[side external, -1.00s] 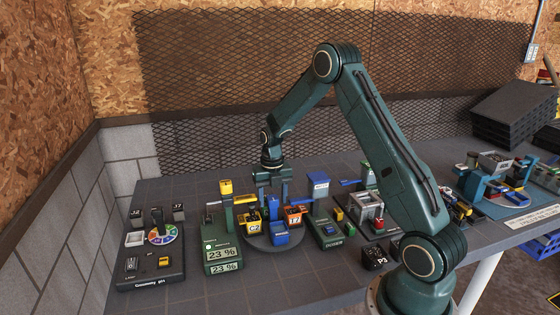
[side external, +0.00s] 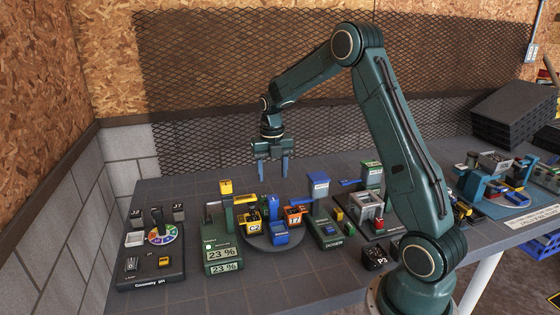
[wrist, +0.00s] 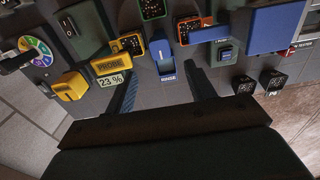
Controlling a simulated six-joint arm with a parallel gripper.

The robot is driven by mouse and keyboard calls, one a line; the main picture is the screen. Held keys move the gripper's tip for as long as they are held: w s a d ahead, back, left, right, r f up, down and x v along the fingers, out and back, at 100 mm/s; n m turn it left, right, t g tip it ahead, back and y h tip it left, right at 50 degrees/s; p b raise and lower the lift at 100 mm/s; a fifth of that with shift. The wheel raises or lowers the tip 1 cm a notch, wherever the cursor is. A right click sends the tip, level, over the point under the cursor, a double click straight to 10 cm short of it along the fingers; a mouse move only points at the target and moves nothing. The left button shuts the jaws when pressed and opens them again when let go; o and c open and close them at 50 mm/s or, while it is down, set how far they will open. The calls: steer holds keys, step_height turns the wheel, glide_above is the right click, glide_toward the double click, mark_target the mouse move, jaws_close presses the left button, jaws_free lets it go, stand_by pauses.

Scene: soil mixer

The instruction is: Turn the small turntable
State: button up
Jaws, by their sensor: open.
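The small turntable (side external: 275,249) is a dark round disc at the middle of the table. In the wrist view my gripper (wrist: 161,74) is open, with nothing seen held between the fingers. The turntable's far side is hidden by the boxes.
Left of the turntable stands a green probe unit (side external: 221,256) reading 23 %. A green dosing unit (side external: 326,233) stands close on its right. A black panel with a colour wheel (side external: 161,235) is farther left. Dark cubes (side external: 375,257) lie at the front right.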

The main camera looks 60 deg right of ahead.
steer(key=shift+r, duration=2.3)
steer(key=s+a+r+m+t, duration=0.3)
steer(key=s+a+r+m, duration=0.8)
steer(key=a+m, duration=0.25)
steer(key=s+a+m+t, duration=0.2)
steer(key=s+a+m, duration=0.6)
steer(key=s+m, duration=0.5)
steer(key=shift+s+f+t, duration=0.25)
steer(key=shift+s+t, duration=0.05)
steer(key=shift+s, duration=0.25)
steer(key=shift+a+m, duration=0.1)
steer(key=shift+m, duration=0.15)
